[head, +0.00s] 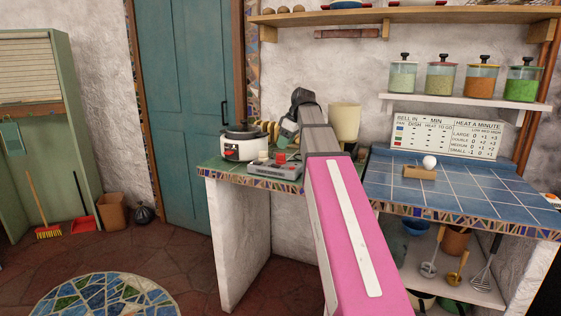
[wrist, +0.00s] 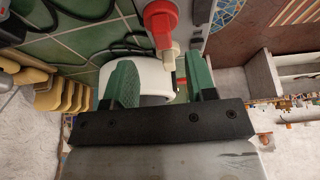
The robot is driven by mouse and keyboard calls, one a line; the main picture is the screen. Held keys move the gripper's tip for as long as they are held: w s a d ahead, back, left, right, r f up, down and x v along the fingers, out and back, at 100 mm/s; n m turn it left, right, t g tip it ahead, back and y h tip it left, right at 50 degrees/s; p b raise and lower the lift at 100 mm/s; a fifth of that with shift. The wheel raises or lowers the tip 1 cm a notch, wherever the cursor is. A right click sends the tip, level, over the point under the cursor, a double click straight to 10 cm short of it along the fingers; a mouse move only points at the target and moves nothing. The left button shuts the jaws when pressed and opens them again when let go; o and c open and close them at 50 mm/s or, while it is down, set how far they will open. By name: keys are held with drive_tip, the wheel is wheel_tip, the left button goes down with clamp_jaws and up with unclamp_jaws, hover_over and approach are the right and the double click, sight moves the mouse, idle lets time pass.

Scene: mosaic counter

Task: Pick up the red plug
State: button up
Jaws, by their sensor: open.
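The red plug (head: 281,158) stands upright on a grey socket block (head: 272,168) on the green-tiled counter. In the wrist view the red plug (wrist: 160,22) is at the top centre, beyond the fingertips, with a cream piece (wrist: 170,52) beside it. My gripper (head: 285,138) is above and behind the block in the head view, pointing down. In the wrist view my gripper (wrist: 160,80) is open, its two green fingers apart. Nothing is visibly held. The plug's lower end is hard to make out.
A white cooker (head: 243,146) with a black-knobbed lid stands left of the block. Yellow objects (wrist: 62,97) are close to the left finger in the wrist view. A cream pot (head: 344,122) stands to the right. Dark cords (wrist: 70,20) lie on the tiles.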

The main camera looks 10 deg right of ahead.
sight(281, 159)
drive_tip(key=x, duration=0.5)
drive_tip(key=shift+s+a, duration=0.1)
drive_tip(key=shift+s, duration=0.1)
clamp_jaws()
